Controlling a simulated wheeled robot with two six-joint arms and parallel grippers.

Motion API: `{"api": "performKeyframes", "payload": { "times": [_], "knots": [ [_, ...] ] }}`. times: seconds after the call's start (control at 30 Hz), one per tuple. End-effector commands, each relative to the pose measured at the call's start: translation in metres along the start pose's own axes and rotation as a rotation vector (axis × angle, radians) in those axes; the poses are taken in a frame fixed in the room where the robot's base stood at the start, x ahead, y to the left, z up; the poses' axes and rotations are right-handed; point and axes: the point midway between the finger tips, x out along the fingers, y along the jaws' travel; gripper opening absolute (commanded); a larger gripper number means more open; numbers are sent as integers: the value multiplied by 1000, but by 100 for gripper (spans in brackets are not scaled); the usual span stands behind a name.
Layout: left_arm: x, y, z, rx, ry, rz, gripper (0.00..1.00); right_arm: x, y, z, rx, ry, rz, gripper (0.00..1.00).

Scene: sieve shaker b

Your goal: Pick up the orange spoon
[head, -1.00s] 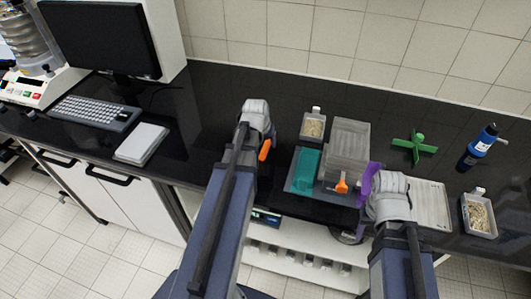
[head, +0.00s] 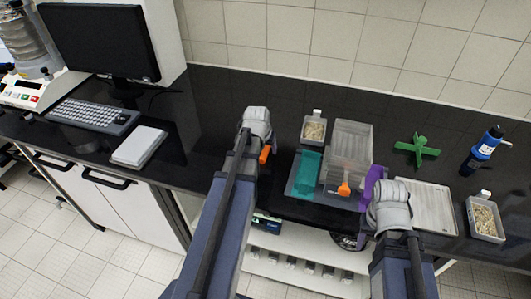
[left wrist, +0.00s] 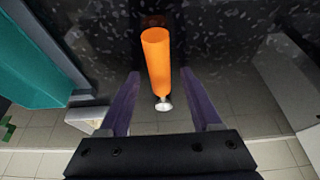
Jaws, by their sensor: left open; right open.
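The orange spoon (head: 265,154) lies on the black counter just right of my left arm, partly hidden behind it in the head view. The left wrist view shows its orange handle (left wrist: 157,60) with a pale metal end toward me. My left gripper (left wrist: 160,78) is open, its two purple fingers to either side of the spoon with gaps, not touching it in the picture. Its height above the counter is unclear. In the head view its fingers are hidden behind my arm. My right gripper (head: 373,185) is open, with purple finger showing beside the clear container.
A teal piece (head: 307,172) and a clear container (head: 350,145) stand right of the spoon. An orange item (head: 344,189) is at the container's front. A small grain tray (head: 313,130) stands behind. Green cross (head: 417,151), blue bottle (head: 487,147) are farther right.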

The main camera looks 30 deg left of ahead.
Motion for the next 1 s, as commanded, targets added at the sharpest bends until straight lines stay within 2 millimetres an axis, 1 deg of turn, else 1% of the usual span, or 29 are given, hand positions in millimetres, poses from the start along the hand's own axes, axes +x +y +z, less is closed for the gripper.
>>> {"api": "performKeyframes", "payload": {
  "times": [0.27, 0.83, 1.0],
  "knots": [
    [0, 0, 0, 0, 0, 0, 64, 0, 0, 0, 0, 0, 0, 50],
    [0, 0, 0, 0, 0, 0, 0, 0, 0, 0, 0, 0, 0, 50],
    [0, 0, 0, 0, 0, 0, 0, 0, 0, 0, 0, 0, 0, 50]
  ]
}}
